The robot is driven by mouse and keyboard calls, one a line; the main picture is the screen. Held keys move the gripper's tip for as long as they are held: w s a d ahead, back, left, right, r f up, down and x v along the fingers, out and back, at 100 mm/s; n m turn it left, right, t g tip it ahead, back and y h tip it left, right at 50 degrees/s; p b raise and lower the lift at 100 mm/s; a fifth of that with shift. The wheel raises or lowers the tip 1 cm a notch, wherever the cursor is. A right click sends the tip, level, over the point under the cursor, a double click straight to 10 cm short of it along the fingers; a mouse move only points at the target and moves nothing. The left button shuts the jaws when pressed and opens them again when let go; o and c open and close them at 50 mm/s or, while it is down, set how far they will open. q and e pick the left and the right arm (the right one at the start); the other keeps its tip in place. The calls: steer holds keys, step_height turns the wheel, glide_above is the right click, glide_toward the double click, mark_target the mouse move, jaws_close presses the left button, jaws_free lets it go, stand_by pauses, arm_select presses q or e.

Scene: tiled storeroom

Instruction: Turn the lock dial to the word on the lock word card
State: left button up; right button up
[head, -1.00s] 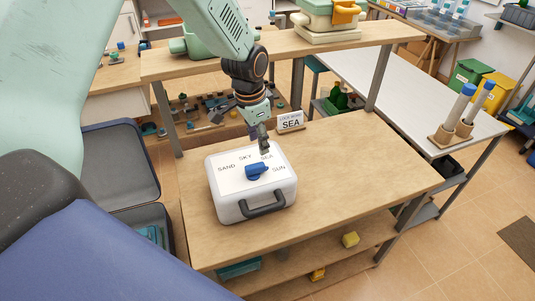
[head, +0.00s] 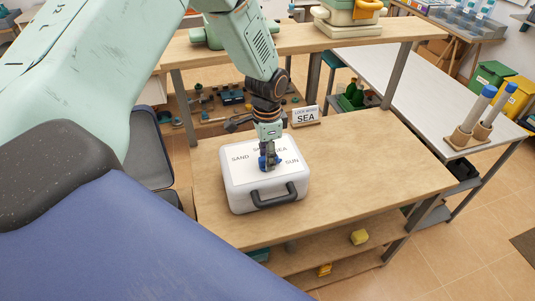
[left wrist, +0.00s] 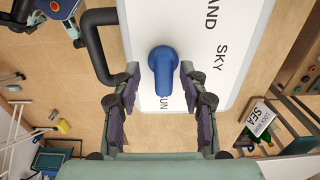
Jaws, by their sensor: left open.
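A white case (head: 236,190) with a dark handle lies on the wooden table. Its top bears the words SAND, SKY, SEA and SUN around a blue dial (left wrist: 164,66). In the left wrist view the dial's long end points down the picture toward SUN. The lock word card (head: 306,116) reads SEA and stands behind the case; it also shows in the left wrist view (left wrist: 258,119). My left gripper (head: 270,163) is over the dial, its open fingers (left wrist: 160,84) on either side of it. The gripper partly hides the dial and SKY in the head view; a finger hides SEA in the wrist view.
The wooden tabletop (head: 375,175) is clear right of the case. A raised shelf (head: 355,42) stands behind, carrying green equipment. An open grey case (head: 147,150) is at the left, and a pale table (head: 420,95) with upright blue-capped tubes is at the right.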

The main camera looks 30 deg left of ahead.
arm_select(q)
steer(key=shift+w+a+f, duration=0.1)
steer(key=shift+w+f, duration=0.25)
steer(key=shift+w, duration=0.05)
steer(key=shift+c, duration=0.3)
steer(key=shift+s+r, duration=0.2)
steer(key=shift+s, duration=0.05)
steer(key=c, duration=0.4)
steer(key=shift+w+f, duration=0.1)
jaws_close()
